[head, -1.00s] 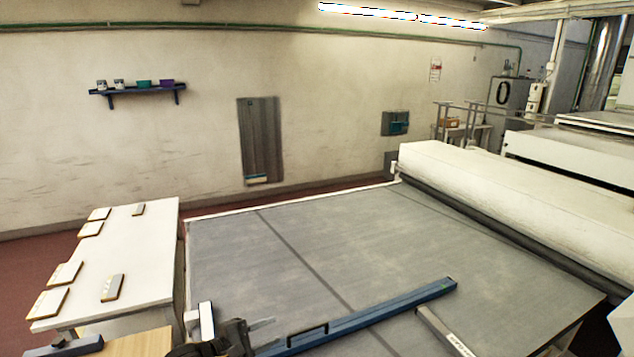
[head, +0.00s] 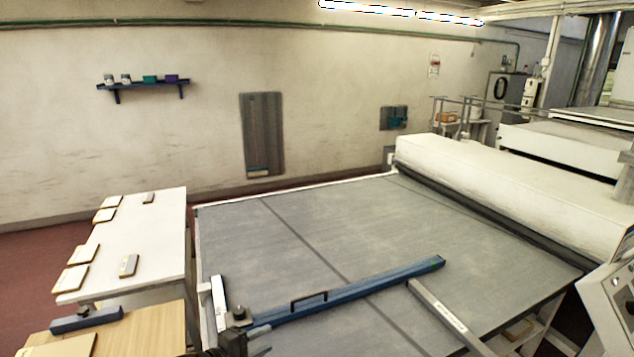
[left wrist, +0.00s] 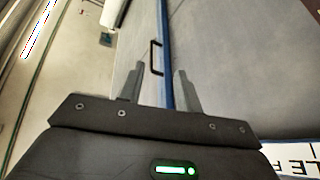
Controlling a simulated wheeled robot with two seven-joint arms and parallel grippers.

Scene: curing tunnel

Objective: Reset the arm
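A long blue bar (head: 375,288) with a black handle (head: 309,299) lies across the grey belt table. Its left end is by a dark knob (head: 239,314) near a white upright piece. My left gripper (head: 262,341) is at the bottom edge, just below the bar's left end, and is partly cut off. In the left wrist view my left gripper (left wrist: 158,88) has its two fingers apart with nothing held. The blue bar (left wrist: 165,40) and its handle (left wrist: 155,58) show beyond the fingers. My right gripper is not in view.
A white table (head: 150,235) with several small blocks and a wooden table (head: 140,325) stand at left. The belt (head: 330,230) behind the bar is clear.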

